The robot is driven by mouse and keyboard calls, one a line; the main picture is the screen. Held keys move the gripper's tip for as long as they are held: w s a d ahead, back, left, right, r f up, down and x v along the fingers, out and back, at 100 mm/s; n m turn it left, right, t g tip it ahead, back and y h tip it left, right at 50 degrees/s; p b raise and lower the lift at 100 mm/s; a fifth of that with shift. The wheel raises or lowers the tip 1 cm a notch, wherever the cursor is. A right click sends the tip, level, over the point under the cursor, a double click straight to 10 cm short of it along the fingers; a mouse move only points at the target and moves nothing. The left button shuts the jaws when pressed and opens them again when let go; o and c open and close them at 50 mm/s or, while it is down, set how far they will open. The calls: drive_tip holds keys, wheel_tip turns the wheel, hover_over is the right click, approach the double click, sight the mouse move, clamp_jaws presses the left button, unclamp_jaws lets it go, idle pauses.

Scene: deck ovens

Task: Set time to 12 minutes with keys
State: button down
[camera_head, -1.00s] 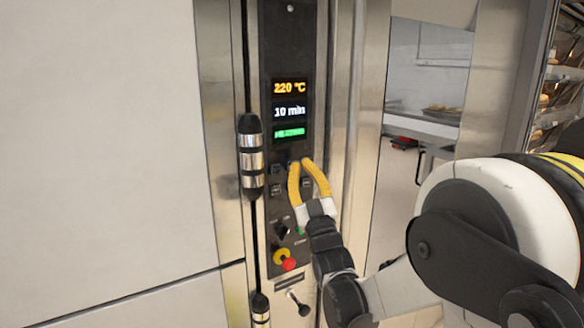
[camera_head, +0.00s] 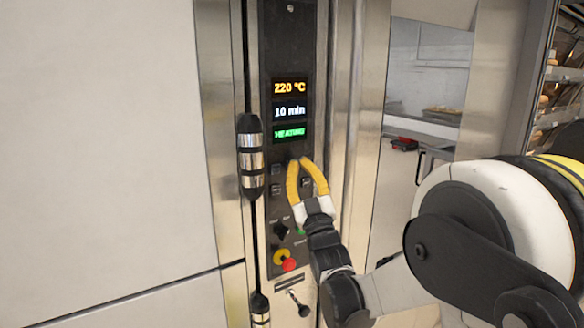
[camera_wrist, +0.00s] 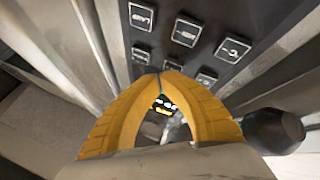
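The control panel (camera_head: 283,60) is a dark upright strip on the oven front. Its display (camera_head: 290,111) shows 220 °C, 10 min and a green HEATING line. Small dark square keys (camera_head: 276,189) sit below the display, partly hidden by my gripper (camera_head: 299,159). In the wrist view, two rows of keys show, among them a left key (camera_wrist: 142,16), a middle key (camera_wrist: 186,31) and a right key (camera_wrist: 232,49); their labels are hard to read. My gripper (camera_wrist: 160,74) is shut and empty, its yellow fingertips together in front of the lower row. I cannot tell whether they touch a key.
A vertical door handle (camera_head: 251,157) stands just left of the panel. A dark rotary knob (camera_head: 282,230) and a red button on yellow (camera_head: 288,264) lie below the keys. Metal trim runs along the panel's right. A rack with bread (camera_head: 565,75) is at far right.

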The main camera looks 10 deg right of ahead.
drive_tip(key=shift+w+a, duration=0.15)
drive_tip(key=shift+w, duration=0.25)
idle(0.5)
drive_tip(key=shift+s, duration=0.1)
drive_tip(key=shift+s+d, duration=0.25)
drive_tip(key=shift+s, duration=0.45)
idle(0.5)
drive_tip(key=shift+w+a+b, duration=0.1)
drive_tip(key=shift+w+b, duration=0.2)
drive_tip(key=shift+w, duration=0.15)
drive_tip(key=shift+w+a, duration=0.15)
drive_tip(key=shift+w, duration=0.2)
idle(0.5)
drive_tip(key=shift+s, duration=0.1)
drive_tip(key=shift+s+d, duration=0.25)
drive_tip(key=shift+s, duration=0.45)
